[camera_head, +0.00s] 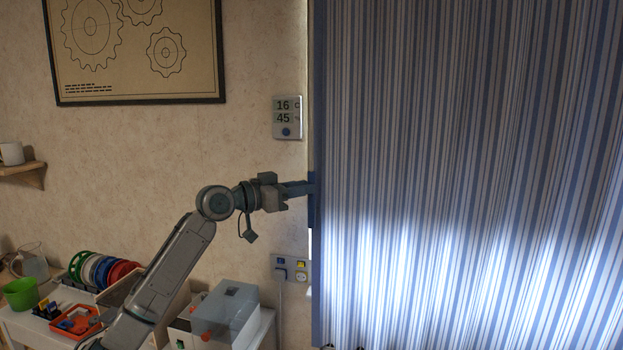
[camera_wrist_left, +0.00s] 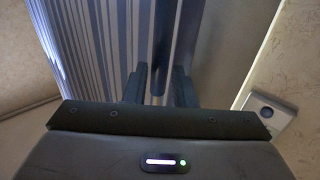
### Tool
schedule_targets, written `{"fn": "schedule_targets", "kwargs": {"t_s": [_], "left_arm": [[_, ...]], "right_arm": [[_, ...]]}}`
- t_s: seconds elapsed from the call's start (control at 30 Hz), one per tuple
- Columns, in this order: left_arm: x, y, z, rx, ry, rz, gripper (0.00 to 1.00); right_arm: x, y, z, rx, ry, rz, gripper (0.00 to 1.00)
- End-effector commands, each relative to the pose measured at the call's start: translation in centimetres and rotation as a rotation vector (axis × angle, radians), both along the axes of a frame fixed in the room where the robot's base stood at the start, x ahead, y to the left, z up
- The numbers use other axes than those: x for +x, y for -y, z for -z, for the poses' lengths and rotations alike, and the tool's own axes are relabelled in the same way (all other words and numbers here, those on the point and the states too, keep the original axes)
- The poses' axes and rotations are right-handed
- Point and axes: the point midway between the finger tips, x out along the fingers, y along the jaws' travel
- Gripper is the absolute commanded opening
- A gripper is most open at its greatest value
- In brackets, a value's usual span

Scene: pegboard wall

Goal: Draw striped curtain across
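The blue-and-white striped curtain (camera_head: 450,130) hangs across the right half of the head view. A dark blue edge strip (camera_head: 316,210) runs down its left side, close to the wall. My left gripper (camera_head: 302,188) reaches that strip from the left. In the left wrist view, its two dark fingers (camera_wrist_left: 160,88) stand apart, one on each side of the blue edge strip (camera_wrist_left: 164,40). The striped cloth (camera_wrist_left: 110,45) lies left of them. I cannot tell whether the fingers press on the strip. My right gripper is not in view.
A wall display (camera_head: 287,117) and a socket panel (camera_head: 290,268) sit left of the curtain edge. Below my left arm, a table holds a clear-lidded box (camera_head: 226,310), several coloured spools (camera_head: 100,270) and a green cup (camera_head: 20,294). Bright light shows through the lower curtain.

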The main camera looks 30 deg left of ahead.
Motion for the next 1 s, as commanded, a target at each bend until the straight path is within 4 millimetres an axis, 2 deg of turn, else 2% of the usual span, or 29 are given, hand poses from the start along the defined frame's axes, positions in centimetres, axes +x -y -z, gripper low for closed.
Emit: {"fn": "schedule_targets", "kwargs": {"t_s": [0.1,0.3,0.67,0.8,1.0], "left_arm": [[1.2,0.7,-0.4,-0.003,0.001,0.001,0.24],[2.5,1.3,-0.1,-0.001,0.0,0.0,0.24],[2.7,1.5,0.0,0.001,0.0,0.0,0.24],[2.7,1.5,0.0,0.001,0.0,0.0,0.0],[2.7,1.3,0.1,0.001,0.0,-0.001,0.0]], "right_arm": [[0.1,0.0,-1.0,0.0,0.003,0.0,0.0],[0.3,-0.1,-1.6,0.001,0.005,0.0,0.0],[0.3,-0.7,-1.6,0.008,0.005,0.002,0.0],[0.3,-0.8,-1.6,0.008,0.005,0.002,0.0],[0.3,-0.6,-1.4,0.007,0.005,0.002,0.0]]}}
